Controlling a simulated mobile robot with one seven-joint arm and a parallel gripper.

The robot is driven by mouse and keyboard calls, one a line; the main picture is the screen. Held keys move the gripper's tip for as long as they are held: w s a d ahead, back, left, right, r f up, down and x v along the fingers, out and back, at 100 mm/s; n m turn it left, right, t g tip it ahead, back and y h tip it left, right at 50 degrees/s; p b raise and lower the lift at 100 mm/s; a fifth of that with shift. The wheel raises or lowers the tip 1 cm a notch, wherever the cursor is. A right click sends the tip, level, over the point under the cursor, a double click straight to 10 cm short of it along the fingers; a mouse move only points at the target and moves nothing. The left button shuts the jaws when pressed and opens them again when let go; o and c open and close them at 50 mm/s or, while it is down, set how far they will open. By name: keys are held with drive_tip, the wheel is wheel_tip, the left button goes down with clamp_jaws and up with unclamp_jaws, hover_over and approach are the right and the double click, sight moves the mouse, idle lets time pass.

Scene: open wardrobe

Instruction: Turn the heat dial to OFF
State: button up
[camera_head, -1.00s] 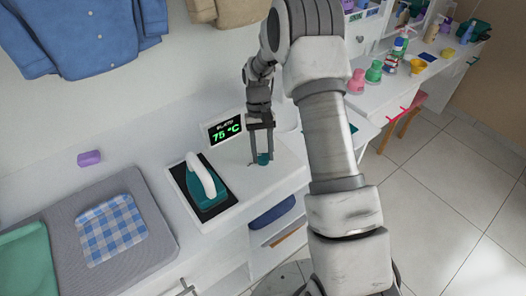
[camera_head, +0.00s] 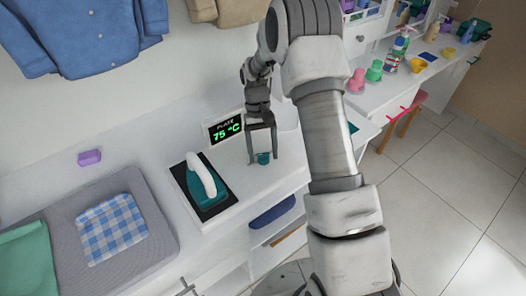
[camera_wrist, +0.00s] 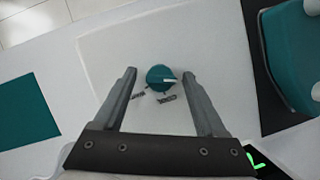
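The heat dial (camera_wrist: 160,77) is a round teal knob with a white pointer mark, set on the white counter. In the wrist view its pointer faces right, and small dark lettering lies just below it, too small to read. In the head view the dial (camera_head: 263,158) is beneath my fingertips. My gripper (camera_wrist: 158,75) is open, one finger on each side of the dial, with gaps on both sides and nothing held. My gripper (camera_head: 262,161) also shows in the head view. The plate display (camera_head: 225,130) reads 75 °C in green.
A teal iron (camera_head: 203,186) with a white handle stands on a dark plate left of the dial. A purple block (camera_head: 89,158) and a folded checked cloth (camera_head: 111,229) lie farther left. The counter around the dial is clear.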

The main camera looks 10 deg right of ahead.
drive_tip(key=p+v, duration=0.1)
drive_tip(key=v, duration=1.6)
drive_tip(key=shift+r, duration=0.25)
drive_tip(key=s+r+t, duration=0.5)
drive_tip(key=s+r, duration=0.8)
drive_tip(key=r, duration=0.1)
drive_tip(key=s+t, duration=0.5)
drive_tip(key=s, duration=1.2)
drive_tip(key=shift+f, duration=0.45)
